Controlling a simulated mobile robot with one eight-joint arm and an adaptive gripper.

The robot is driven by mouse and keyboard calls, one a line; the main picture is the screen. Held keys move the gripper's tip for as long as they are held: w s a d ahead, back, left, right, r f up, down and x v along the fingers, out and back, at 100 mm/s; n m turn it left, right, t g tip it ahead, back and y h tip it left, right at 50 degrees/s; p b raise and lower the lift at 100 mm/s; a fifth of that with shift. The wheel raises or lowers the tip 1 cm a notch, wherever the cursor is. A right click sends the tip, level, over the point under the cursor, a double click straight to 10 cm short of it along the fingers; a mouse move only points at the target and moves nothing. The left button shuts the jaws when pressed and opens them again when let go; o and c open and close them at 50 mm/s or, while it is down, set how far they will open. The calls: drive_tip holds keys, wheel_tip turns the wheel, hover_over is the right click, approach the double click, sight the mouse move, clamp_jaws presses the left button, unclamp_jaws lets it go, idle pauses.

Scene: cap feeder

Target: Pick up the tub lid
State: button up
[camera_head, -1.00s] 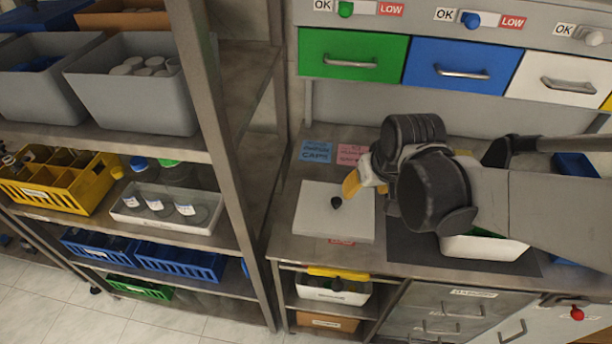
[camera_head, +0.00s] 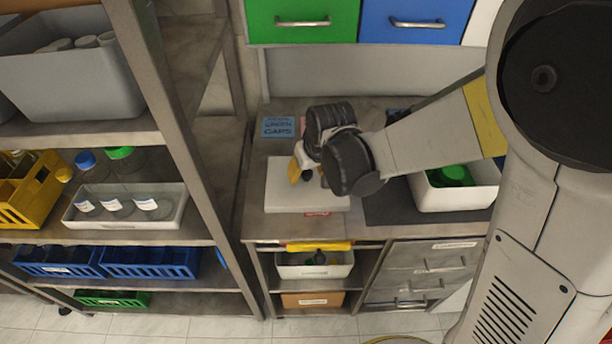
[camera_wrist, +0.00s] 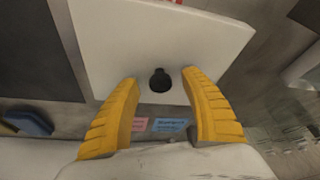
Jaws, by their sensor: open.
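How high the fingertips are above the lid I cannot tell.
A white tub (camera_head: 434,199) with green caps stands on the dark mat (camera_head: 385,209) to the right. A blue label card (camera_head: 278,127) lies behind the lid. A metal shelf post (camera_head: 178,130) rises left of the worktop. Drawers (camera_head: 303,22) hang above the back.

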drive_tip(key=shift+w+a+f, duration=0.1)
drive_tip(key=shift+w+f, duration=0.1)
drive_tip(key=shift+f, duration=0.35)
drive_tip(key=shift+r, duration=0.1)
clamp_jaws()
drive_tip(key=shift+r, duration=0.15)
